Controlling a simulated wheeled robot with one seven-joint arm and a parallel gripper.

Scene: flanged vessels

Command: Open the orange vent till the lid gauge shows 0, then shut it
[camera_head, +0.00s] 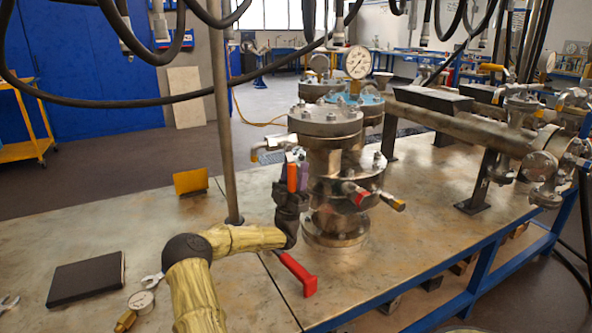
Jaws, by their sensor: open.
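A steel flanged vessel (325,160) stands upright on the metal table, with a bolted lid (326,117). A round white dial gauge (357,62) rises behind that lid, near a blue-topped flange; its reading is too small to tell. Low on the vessel's right, a short valve handle with an orange tip (398,205) sticks out beside a red-tipped handle (355,193). Another valve handle, pale yellow (262,152), sticks out left.
A vertical post (222,120) stands left of my gripper. A red handle (298,274), a black plate (87,278), a loose gauge (141,300) and a yellow bracket (190,181) are on the table. A thick pipe (450,124) runs right. Black hoses hang above. The table's left middle is clear.

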